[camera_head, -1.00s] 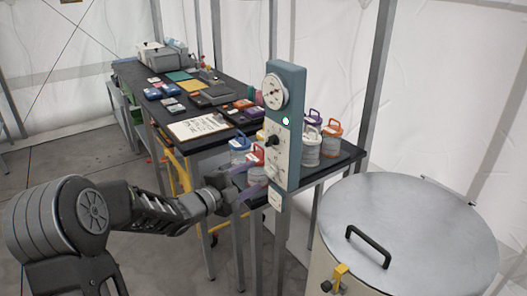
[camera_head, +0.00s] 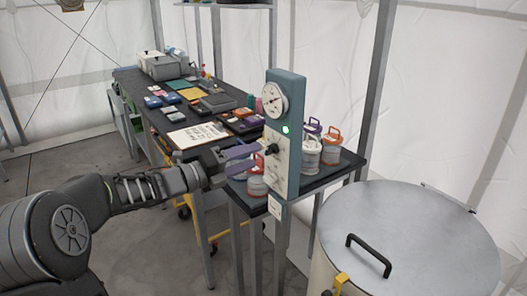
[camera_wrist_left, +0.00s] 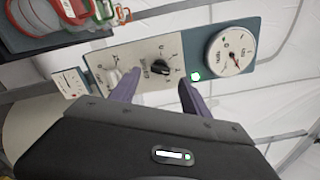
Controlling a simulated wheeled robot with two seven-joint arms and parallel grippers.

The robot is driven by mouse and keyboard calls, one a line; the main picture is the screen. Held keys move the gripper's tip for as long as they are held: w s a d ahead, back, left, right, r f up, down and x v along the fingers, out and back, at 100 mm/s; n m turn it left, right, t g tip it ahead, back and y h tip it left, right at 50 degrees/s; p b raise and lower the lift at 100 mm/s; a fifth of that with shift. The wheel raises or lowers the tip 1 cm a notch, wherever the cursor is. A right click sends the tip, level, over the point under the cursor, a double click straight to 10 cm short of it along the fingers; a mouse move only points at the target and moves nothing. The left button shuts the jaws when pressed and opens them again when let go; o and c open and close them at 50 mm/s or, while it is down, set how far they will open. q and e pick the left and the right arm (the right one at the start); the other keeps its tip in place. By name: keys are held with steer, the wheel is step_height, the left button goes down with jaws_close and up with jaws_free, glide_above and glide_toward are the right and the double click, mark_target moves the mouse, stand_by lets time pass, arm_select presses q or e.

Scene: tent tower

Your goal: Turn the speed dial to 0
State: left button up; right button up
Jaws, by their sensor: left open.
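The control panel (camera_head: 282,140) is a tall teal box with a pale face. The speed dial (camera_head: 270,149) is a black knob on that face, with a printed scale around it. In the left wrist view the dial (camera_wrist_left: 160,69) lies between the two fingers in the picture. I cannot read its setting for sure. My left gripper (camera_head: 257,158) is open, its purple fingers pointing at the panel close to the dial. In the left wrist view the left gripper (camera_wrist_left: 159,80) has one finger on each side of the dial; contact is not clear. My right gripper is not in view.
A round gauge (camera_head: 273,100) and a lit green lamp (camera_head: 286,129) sit above the dial. A lighter knob (camera_wrist_left: 112,76) is on the panel too. Lidded jars (camera_head: 309,153) stand behind the panel. A large metal drum (camera_head: 430,225) is at the right.

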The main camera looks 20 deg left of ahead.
mark_target(267, 152)
arm_select(q)
steer(key=x, duration=0.5)
steer(key=shift+p, duration=0.4)
steer(key=shift+c, duration=0.2)
steer(key=shift+s, duration=0.1)
jaws_close()
